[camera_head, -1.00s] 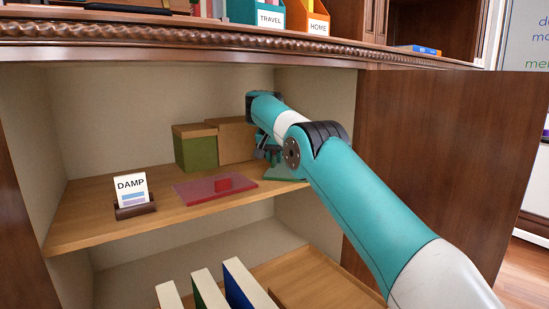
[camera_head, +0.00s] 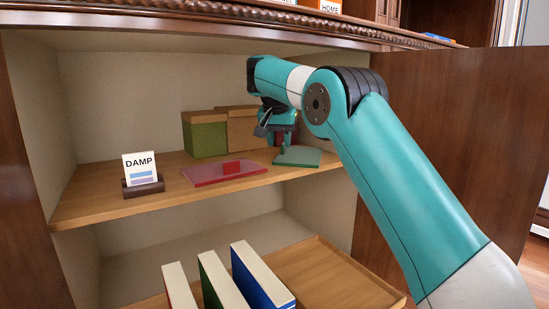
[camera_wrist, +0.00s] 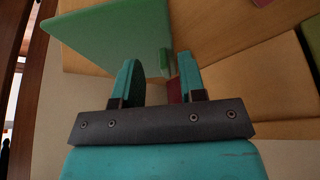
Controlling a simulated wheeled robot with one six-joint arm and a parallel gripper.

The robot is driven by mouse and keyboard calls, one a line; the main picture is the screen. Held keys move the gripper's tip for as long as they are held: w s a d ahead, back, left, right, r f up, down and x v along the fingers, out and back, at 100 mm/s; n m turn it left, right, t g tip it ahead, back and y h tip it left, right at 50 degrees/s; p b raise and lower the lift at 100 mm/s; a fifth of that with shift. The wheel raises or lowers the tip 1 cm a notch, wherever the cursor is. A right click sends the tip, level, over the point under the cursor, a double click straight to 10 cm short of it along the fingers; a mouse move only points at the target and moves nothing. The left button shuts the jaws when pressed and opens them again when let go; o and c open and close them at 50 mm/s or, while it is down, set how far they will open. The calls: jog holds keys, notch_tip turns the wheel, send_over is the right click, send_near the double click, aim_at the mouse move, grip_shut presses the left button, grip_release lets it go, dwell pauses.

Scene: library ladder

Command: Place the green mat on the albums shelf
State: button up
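The green mat (camera_head: 297,158) lies on the upper shelf (camera_head: 100,205), near its right front edge. In the wrist view the green mat (camera_wrist: 105,35) fills the upper left, with a small green grip (camera_wrist: 165,62) at its right edge. My gripper (camera_head: 275,140) hangs above and just behind the mat in the head view. In the wrist view my gripper (camera_wrist: 158,80) has its two teal fingers apart, with nothing held between them. The albums shelf's label is not readable in view; upright albums (camera_head: 222,280) stand below.
A red mat (camera_head: 222,174) with a red grip lies to the left, beside a DAMP sign (camera_head: 141,168). A green box (camera_head: 205,136) and a brown box (camera_head: 240,128) stand behind. Below, a wooden tray-like surface (camera_head: 335,275) right of the albums is bare.

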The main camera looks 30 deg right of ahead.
jog(key=s+a, duration=0.4)
jog(key=shift+s+b, duration=0.1)
jog(key=shift+b, duration=0.25)
jog(key=shift+s+a, duration=0.25)
jog(key=shift+s, duration=0.05)
jog(key=s+a+f+n+y, duration=0.1)
jog(key=s+a+n, duration=0.3)
jog(key=s, duration=0.4)
jog(key=s+a+f+n+y, duration=0.2)
jog(key=s+a+f+n, duration=0.2)
jog(key=s+a, duration=0.2)
jog(key=s+a+f+n+g+y, duration=0.1)
jog(key=s+a+n, duration=0.3)
jog(key=s, duration=0.5)
jog(key=shift+s+a+f+y, duration=0.3)
jog(key=shift+a+f+y, duration=0.1)
jog(key=shift+a+f, duration=0.45)
jog(key=s+a+f+n+g+y, duration=0.1)
jog(key=s+a+f+n, duration=0.1)
jog(key=s, duration=0.5)
jog(key=s+a+f+n+g+y, duration=0.1)
jog(key=s+a+f, duration=0.1)
jog(key=s, duration=0.5)
jog(key=shift+a+n, duration=0.25)
jog(key=shift+n, duration=0.15)
